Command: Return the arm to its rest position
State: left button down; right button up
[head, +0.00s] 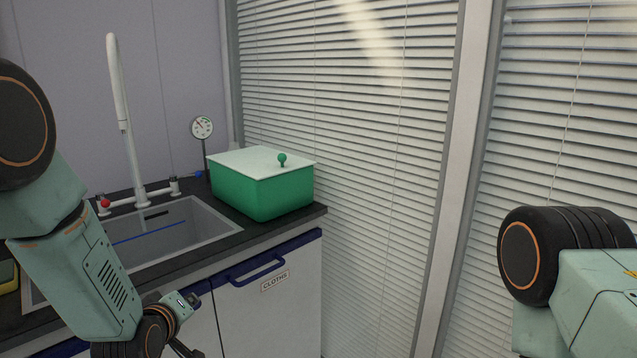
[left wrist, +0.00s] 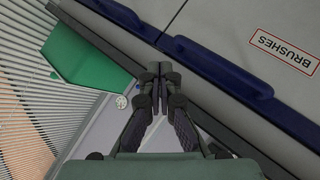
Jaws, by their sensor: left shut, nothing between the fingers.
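My left arm (head: 80,275) comes in from the left in the head view and hangs in front of the sink counter, bent downward. Its wrist end is near the bottom edge, and the fingers are mostly cut off there. In the left wrist view my left gripper (left wrist: 159,72) is shut, with its fingertips together and nothing between them. The fingertips appear close in front of the counter edge and blue cabinet handles; I cannot tell whether they touch. Part of my right arm (head: 575,265) shows at the right of the head view; its gripper is out of the picture.
A green box (head: 262,192) with a white lid stands on the dark counter (head: 235,243), beside a sink (head: 165,237) with a tall tap (head: 128,120). A gauge (head: 202,127) stands behind. Cabinet fronts have blue handles (head: 257,272). Blinds (head: 345,100) cover the windows.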

pick_arm(q)
jog(key=s+d+f+m+g+b, duration=0.1)
jog(key=s+f+g, duration=0.3)
jog(key=s+f, duration=0.4)
jog(key=s+d+f+m+g+b, duration=0.1)
jog(key=s+f+m+g, duration=0.3)
jog(key=s+f, duration=0.5)
jog(key=s+d+f+m+g+b, duration=0.1)
jog(key=s+f, duration=0.7)
jog(key=s, duration=1.6)
jog(key=m+g+b, duration=0.1)
jog(key=m+g, duration=0.1)
jog(key=g, duration=0.1)
jog(key=shift+s+d+f+b, duration=0.15)
jog(key=shift+s+f+b, duration=0.2)
jog(key=shift+f+b, duration=0.05)
